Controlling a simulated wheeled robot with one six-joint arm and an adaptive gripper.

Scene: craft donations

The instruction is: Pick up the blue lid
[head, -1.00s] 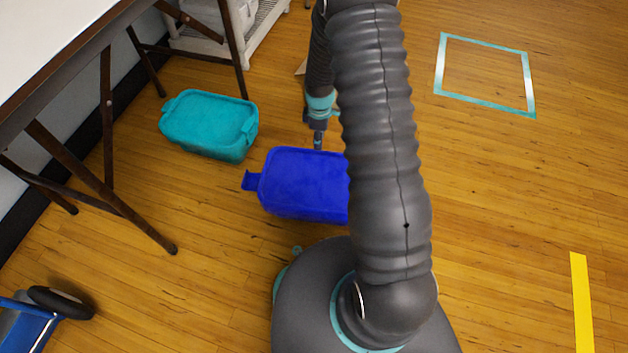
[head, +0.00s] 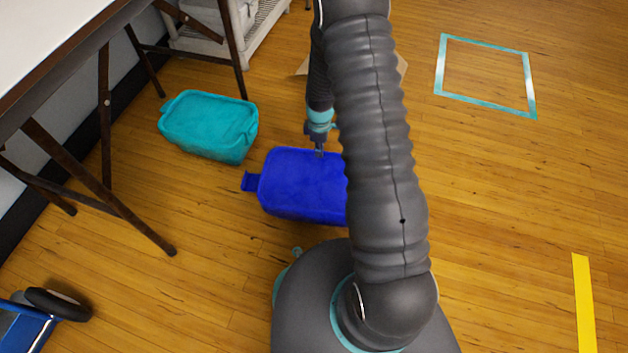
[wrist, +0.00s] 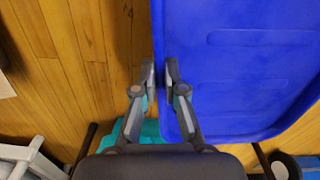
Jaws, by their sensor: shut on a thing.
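The blue lid (head: 300,182) lies low over the wood floor in the head view, with a tab at its left end. My arm hides its right end. My gripper (head: 319,153) points down at the lid's far edge. In the wrist view the lid's ribbed blue top (wrist: 240,70) fills the right side. There my gripper (wrist: 160,78) is shut on the lid's edge, one finger outside it and one over its top side. I cannot tell whether a box lies under the lid.
A teal bin or lid (head: 208,125) sits on the floor to the left, close to the blue lid. A folding table with dark legs (head: 105,190) stands at left. A blue wheeled cart (head: 30,325) is at lower left. Open floor lies right, with a teal taped square (head: 486,100).

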